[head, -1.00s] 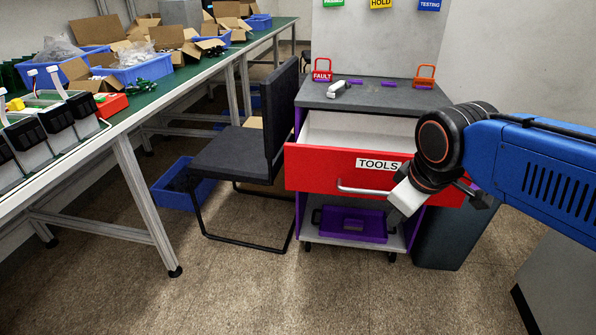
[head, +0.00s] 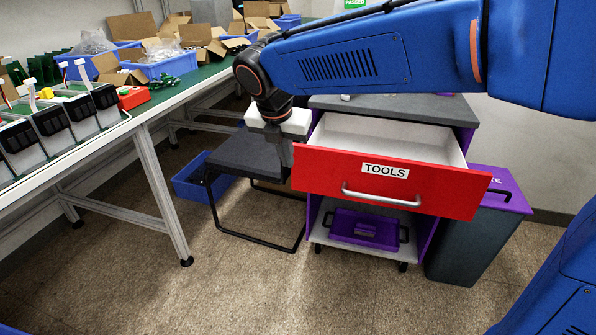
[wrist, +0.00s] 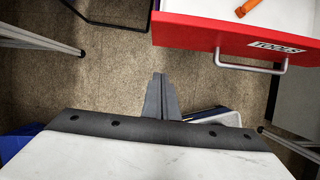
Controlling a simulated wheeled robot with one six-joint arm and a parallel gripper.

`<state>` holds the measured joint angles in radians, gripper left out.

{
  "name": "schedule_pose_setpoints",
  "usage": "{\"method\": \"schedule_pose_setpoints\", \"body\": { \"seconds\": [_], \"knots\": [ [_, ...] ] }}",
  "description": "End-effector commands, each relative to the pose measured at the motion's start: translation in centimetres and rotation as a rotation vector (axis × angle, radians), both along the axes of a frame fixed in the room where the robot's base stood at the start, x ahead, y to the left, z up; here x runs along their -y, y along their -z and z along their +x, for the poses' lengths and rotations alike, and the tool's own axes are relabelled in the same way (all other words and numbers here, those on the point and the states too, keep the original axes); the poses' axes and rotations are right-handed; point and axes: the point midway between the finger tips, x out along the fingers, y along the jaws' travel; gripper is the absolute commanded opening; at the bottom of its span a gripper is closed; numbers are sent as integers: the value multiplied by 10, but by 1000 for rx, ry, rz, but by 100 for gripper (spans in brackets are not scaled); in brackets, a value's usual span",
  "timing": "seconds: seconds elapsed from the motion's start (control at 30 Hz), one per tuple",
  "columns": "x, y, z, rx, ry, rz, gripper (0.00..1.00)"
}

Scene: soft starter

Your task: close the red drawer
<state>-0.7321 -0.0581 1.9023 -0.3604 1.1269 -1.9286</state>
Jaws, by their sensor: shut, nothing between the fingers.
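The red drawer (head: 330,170), labelled TOOLS, stands pulled out of a grey-topped cabinet (head: 400,110); its pale inside shows. A silver bar handle (head: 380,196) is on its front. The drawer (wrist: 200,32) and handle (wrist: 250,68) also show at the upper right of the wrist view. My gripper (head: 286,155) is shut and empty, pointing down near the left end of the drawer front; I cannot tell whether it touches. In the wrist view my gripper (wrist: 159,80) is below and left of the drawer, apart from the handle. My arm hides part of the cabinet top.
A black chair (head: 245,155) stands close left of the cabinet. A grey bin with a purple lid (head: 480,230) is at its right. A purple tool tray (head: 365,230) sits on the lower shelf. A green-topped workbench (head: 165,100) runs along the left. Floor in front is clear.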

Motion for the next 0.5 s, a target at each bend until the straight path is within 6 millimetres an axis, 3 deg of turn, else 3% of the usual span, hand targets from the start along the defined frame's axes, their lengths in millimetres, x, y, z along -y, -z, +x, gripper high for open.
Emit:
{"method": "schedule_pose_setpoints", "body": {
  "seconds": [0.23,0.5],
  "knots": [
    [-5,12,6,-4,-38,-19,0],
    [1,54,21,-4,-36,-18,0]
  ]
}}
